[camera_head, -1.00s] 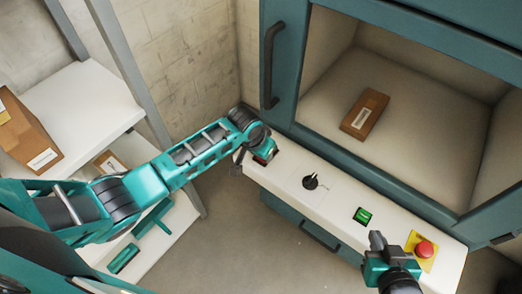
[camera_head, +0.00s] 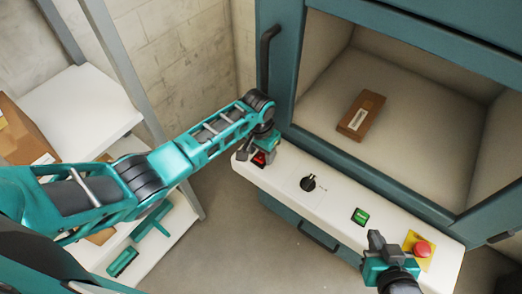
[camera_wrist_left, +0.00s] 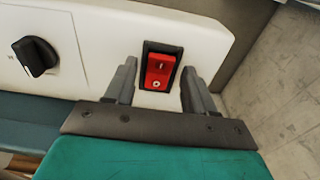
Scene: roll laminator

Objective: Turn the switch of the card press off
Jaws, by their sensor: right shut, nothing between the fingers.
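The card press has a white control panel (camera_head: 330,197) along its front. A red rocker switch (camera_head: 259,159) in a black frame sits at the panel's left end. It also shows in the left wrist view (camera_wrist_left: 160,70), with a line mark at the top and a circle mark at the bottom; which side is pressed in I cannot tell. My left gripper (camera_head: 256,155) is at the switch. Its fingers (camera_wrist_left: 160,88) are open on either side of the switch, with nothing between them. My right gripper (camera_head: 376,240) is shut and empty, near the panel's right part.
A black knob (camera_head: 308,183), a green button (camera_head: 360,216) and a red emergency stop (camera_head: 422,249) on a yellow plate sit along the panel. A brown box (camera_head: 361,115) lies inside the press chamber. White shelves (camera_head: 85,110) with boxes stand at the left.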

